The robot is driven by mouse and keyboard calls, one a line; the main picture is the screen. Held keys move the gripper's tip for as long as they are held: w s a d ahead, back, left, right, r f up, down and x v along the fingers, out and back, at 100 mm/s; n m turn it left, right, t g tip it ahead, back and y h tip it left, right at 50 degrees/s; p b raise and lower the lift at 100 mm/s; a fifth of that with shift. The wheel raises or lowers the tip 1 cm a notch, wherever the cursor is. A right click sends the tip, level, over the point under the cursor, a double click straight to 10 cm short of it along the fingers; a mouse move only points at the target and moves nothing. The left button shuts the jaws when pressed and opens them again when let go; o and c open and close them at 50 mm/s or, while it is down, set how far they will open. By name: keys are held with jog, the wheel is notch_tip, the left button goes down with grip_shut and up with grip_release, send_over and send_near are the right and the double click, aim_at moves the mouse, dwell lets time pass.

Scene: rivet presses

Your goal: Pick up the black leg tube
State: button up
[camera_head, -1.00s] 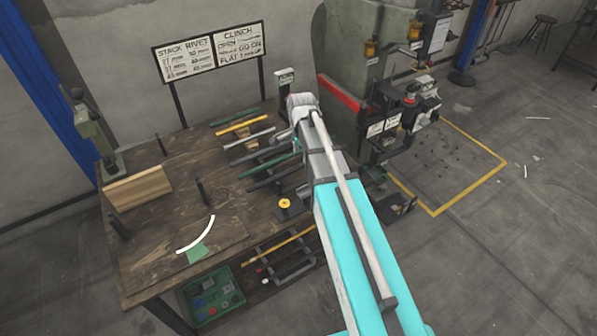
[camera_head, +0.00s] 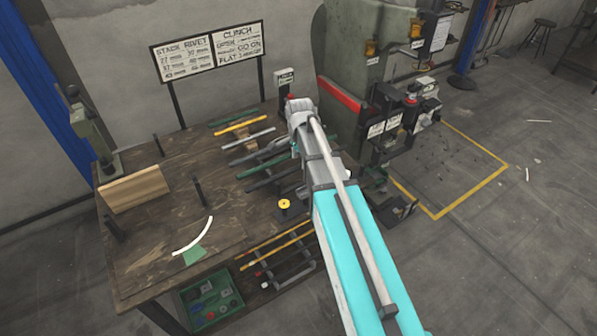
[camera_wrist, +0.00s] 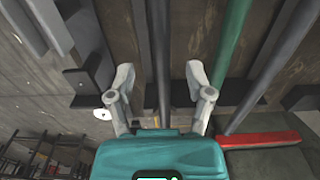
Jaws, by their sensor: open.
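Dark tubes lie on the wooden bench among coloured ones. In the wrist view one black tube (camera_wrist: 162,60) runs lengthwise between the spread fingers of my gripper (camera_wrist: 159,76), with a gap on both sides. My gripper is open and empty. A green tube (camera_wrist: 226,50) and another dark tube (camera_wrist: 272,62) lie to the right of the fingers. In the head view a dark tube (camera_head: 258,183) shows left of my arm. My arm hides the right ends of the tubes and most of my gripper there.
The bench (camera_head: 150,235) also holds a wood block (camera_head: 133,190), upright pegs and a white curved strip (camera_head: 193,238). A green bin (camera_head: 208,300) and yellow tubes are below. A sign (camera_head: 208,50) stands behind; a large press (camera_head: 350,60) stands to the right.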

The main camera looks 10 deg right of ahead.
aim_at(300, 167)
jog(key=shift+f+b, duration=1.05)
jog(key=shift+f, duration=0.3)
grip_shut()
